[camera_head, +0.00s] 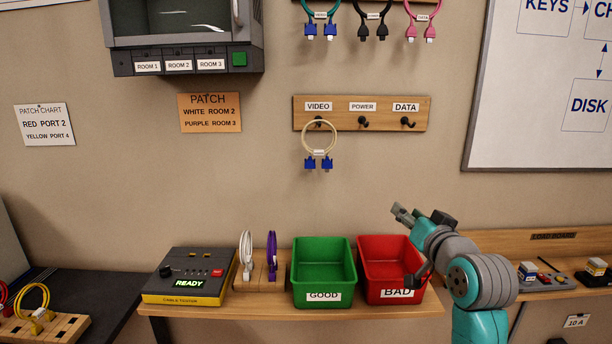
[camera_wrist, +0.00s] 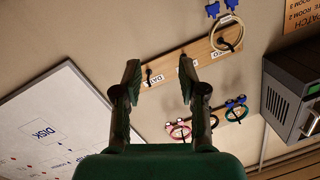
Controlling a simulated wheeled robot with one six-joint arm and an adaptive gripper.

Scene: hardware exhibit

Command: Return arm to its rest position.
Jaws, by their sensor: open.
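My teal and grey arm rises at the right of the head view, bent to the left. My gripper (camera_head: 422,214) is raised above the red bin (camera_head: 398,295), well clear of the shelf. In the wrist view my gripper (camera_wrist: 160,80) has its two fingers spread apart with nothing between them. Beyond the fingers is the wooden hook board (camera_wrist: 165,67), seen turned over. A cream cable (camera_head: 320,137) with blue plugs hangs on the VIDEO hook of the hook board (camera_head: 385,125); POWER and DATA hooks hold nothing.
On the shelf (camera_head: 245,312) stand the cable tester (camera_head: 188,276) reading READY, a wooden rack with white (camera_head: 246,262) and purple (camera_head: 271,256) cables, and an empty green GOOD bin (camera_head: 323,272). A whiteboard (camera_head: 540,90) is at upper right. A load board (camera_head: 550,250) is right of my arm.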

